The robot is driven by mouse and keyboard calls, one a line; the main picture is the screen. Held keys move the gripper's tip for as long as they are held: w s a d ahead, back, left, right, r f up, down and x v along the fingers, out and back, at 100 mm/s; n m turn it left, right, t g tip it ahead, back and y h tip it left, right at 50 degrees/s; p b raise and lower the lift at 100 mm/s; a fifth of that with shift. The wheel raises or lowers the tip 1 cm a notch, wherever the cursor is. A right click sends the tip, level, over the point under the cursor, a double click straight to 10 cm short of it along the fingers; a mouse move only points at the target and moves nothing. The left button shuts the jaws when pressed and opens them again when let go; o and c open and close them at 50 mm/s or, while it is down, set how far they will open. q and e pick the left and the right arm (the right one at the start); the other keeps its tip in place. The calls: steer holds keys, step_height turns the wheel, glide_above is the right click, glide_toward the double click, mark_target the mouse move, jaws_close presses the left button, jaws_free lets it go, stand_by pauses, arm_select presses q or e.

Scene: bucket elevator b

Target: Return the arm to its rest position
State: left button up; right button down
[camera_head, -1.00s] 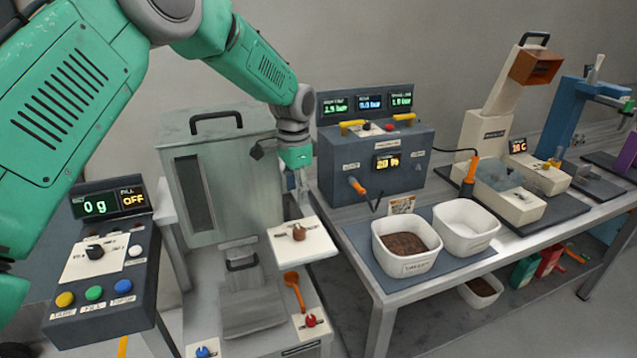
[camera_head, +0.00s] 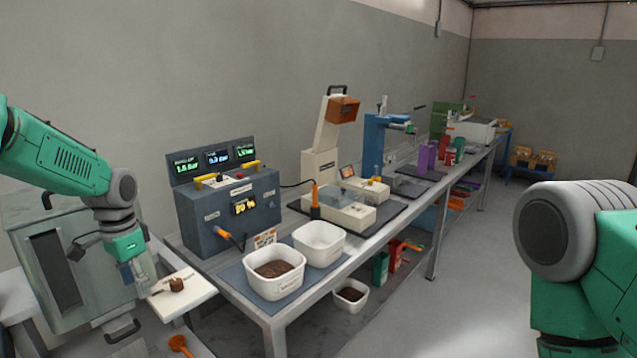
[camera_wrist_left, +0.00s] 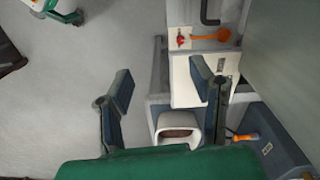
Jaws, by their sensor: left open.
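My left arm comes in from the left in the head view, green with grey joints. Its left gripper (camera_head: 143,283) points down just left of the brown knob (camera_head: 176,284) on a white panel (camera_head: 192,296). In the left wrist view the two dark fingers of this gripper (camera_wrist_left: 162,86) stand wide apart with nothing between the tips. Floor and bench parts show beyond them. My right arm (camera_head: 585,260) shows at the right edge of the head view; its gripper is out of view.
A grey metal cabinet (camera_head: 95,262) stands close behind the left gripper. To the right, the bench holds a dark control box (camera_head: 205,205), a white tub of brown material (camera_head: 262,289) and an empty white tub (camera_head: 321,259). Open floor (camera_head: 470,290) lies right of the bench.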

arm_select(q)
steer(key=s+d+f+n+b, duration=0.1)
steer(key=s+d+f+b, duration=0.15)
steer(key=s+f, duration=0.45)
steer(key=s+d+f+n+b, duration=0.1)
steer(key=s+d+f+b, duration=0.2)
steer(key=f, duration=0.8)
steer(key=s+d+f+b, duration=0.25)
steer(key=s+f, duration=0.35)
steer(key=f, duration=0.3)
steer(key=s+f+n+b, duration=0.1)
steer(key=s+f+b, duration=0.1)
steer(key=s, duration=0.6)
steer(key=s+d+f+n+b, duration=0.1)
steer(key=s+f+b, duration=0.1)
steer(key=s+f, duration=0.3)
steer(key=s+f+n+b, duration=0.2)
steer(key=s+f, duration=0.1)
steer(key=s, duration=0.8)
steer(key=shift+d+f+t, duration=0.25)
steer(key=shift+f+t, duration=0.05)
